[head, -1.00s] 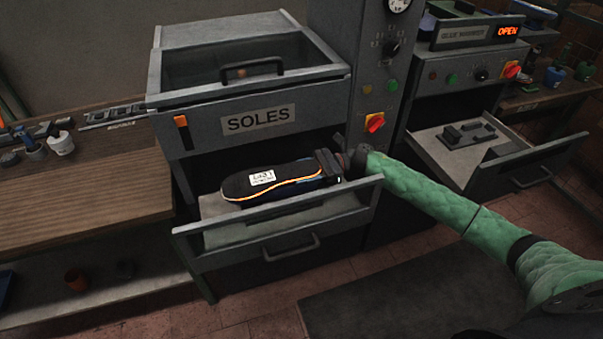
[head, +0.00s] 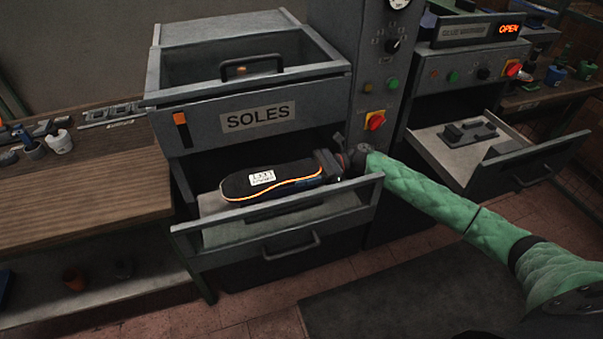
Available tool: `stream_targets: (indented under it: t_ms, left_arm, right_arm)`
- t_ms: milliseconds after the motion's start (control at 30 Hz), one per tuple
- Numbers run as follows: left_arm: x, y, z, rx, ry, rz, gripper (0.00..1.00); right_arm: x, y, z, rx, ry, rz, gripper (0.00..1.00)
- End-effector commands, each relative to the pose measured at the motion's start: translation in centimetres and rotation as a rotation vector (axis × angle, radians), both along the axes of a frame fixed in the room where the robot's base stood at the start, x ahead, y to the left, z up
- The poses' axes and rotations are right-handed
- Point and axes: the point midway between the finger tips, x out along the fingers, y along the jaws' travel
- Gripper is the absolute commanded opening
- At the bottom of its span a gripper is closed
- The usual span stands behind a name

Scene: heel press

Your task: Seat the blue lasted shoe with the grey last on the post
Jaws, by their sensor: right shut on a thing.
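A shoe (head: 270,181) with its dark sole face up, an orange edge line and a white label lies lengthwise at the open lower drawer (head: 340,208) of the SOLES cabinet. A little blue shows on its side near the right end. My right gripper (head: 328,165) is shut on the shoe's right end, and its arm reaches in from the right. The grey last is not clearly visible. I cannot tell whether the shoe touches the drawer floor or what is under it. No post shows clearly. My left gripper is not in view.
The upper SOLES bin (head: 255,119) overhangs the drawer closely. A control column (head: 385,75) stands right behind my gripper. Further right, another open drawer (head: 435,155) holds a dark grey fixture (head: 468,132). A wooden bench (head: 90,205) with tools and cups is at left.

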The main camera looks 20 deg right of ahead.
Motion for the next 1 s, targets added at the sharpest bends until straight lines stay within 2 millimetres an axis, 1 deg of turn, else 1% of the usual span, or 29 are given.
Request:
stream_targets:
  t_ms: [533,567,600,667,700,1000]
  left_arm:
    - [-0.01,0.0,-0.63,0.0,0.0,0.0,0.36]
    - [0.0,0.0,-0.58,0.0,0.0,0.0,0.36]
    - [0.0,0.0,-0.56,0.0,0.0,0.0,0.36]
    - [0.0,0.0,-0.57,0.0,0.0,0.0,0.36]
    - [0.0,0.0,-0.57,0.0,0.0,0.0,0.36]
    - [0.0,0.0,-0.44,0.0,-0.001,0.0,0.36]
  right_arm:
    - [0.02,0.01,-0.35,0.001,-0.001,0.0,0.0]
    - [0.02,0.01,-0.3,0.001,-0.001,0.0,0.58]
    - [0.01,0.01,-0.3,0.001,-0.001,0.0,0.66]
    - [0.01,0.01,-0.32,0.001,-0.001,0.0,0.78]
    - [0.0,0.01,-0.33,0.0,-0.001,0.0,0.8]
    - [-0.03,0.01,-0.51,-0.001,0.001,0.0,0.8]
